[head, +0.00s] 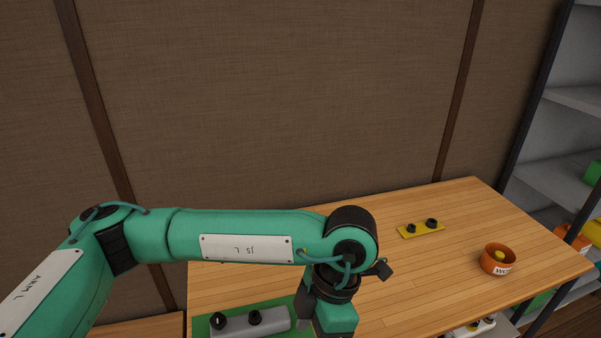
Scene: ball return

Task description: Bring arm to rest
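My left arm (245,235) comes in from the left and reaches across the near left part of the wooden table. Its wrist (332,312) points down at the bottom edge of the picture. The fingers of my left gripper are cut off below the frame, so I cannot see whether they hold anything. My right arm and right gripper do not show.
The wooden table (400,290) has a yellow plate with two black knobs (421,230) and an orange bowl (496,261) with a yellow ball in it. A grey block with black knobs (250,322) lies on a green mat (203,323). Shelves (565,175) stand at the right.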

